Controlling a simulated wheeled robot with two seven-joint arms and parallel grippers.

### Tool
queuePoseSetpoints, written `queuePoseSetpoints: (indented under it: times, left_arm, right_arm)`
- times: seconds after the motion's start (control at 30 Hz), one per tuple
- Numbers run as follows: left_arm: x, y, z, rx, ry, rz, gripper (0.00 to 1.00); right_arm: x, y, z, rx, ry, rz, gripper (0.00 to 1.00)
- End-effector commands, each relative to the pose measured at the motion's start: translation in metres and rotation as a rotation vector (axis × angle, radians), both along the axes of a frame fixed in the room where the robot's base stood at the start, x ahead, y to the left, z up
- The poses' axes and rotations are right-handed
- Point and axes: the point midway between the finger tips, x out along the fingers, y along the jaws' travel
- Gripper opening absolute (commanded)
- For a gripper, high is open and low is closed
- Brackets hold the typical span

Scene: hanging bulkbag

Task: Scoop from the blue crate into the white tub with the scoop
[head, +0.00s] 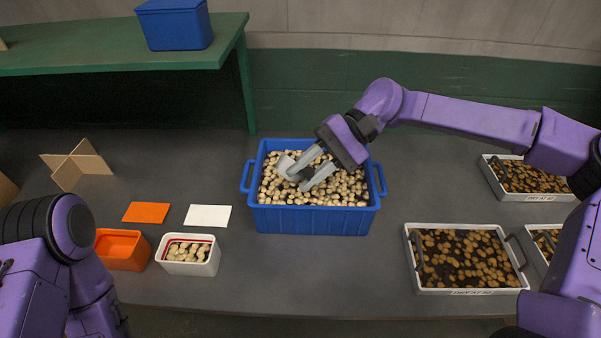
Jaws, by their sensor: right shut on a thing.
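The blue crate (312,221) stands in the middle of the table, filled with pale round pieces (345,188). My right gripper (304,175) reaches into it from the upper right, shut on the scoop (286,164). The scoop's light grey bowl is at the surface of the pieces, left of the fingers; its handle is mostly hidden by the gripper. The white tub (189,268) stands at the front left and holds some pale pieces below a red line inside its wall. My left arm is at the lower left; its gripper is not in view.
An orange tub (122,250) stands left of the white tub. An orange card (147,212) and a white card (208,215) lie behind them. Trays of brown pieces (465,290) stand at right. A cardboard divider (78,165) is at left; a blue box (175,27) sits on a green shelf (110,68).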

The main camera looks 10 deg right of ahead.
Motion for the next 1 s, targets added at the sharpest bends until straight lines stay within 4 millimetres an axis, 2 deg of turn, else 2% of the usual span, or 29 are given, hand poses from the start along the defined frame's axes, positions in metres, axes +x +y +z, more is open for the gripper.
queuePoseSetpoints:
  times: [0.17, 0.3, 0.83, 1.0]
  left_arm:
    - [0.000, 0.000, 0.008, 0.000, 0.000, 0.000, 0.43]
    - [0.000, 0.000, -0.004, 0.000, 0.000, 0.000, 0.43]
    - [0.000, 0.000, -0.031, 0.000, 0.000, 0.000, 0.43]
    - [0.000, 0.000, -0.028, 0.000, 0.000, 0.000, 0.43]
  right_arm:
    - [0.004, -0.007, 0.006, 0.065, 0.036, -0.001, 0.00]
    - [0.005, -0.009, 0.001, 0.087, 0.047, 0.000, 0.00]
    - [0.011, -0.019, 0.003, 0.167, 0.092, -0.001, 0.00]
    - [0.010, -0.019, 0.007, 0.165, 0.090, 0.000, 0.00]
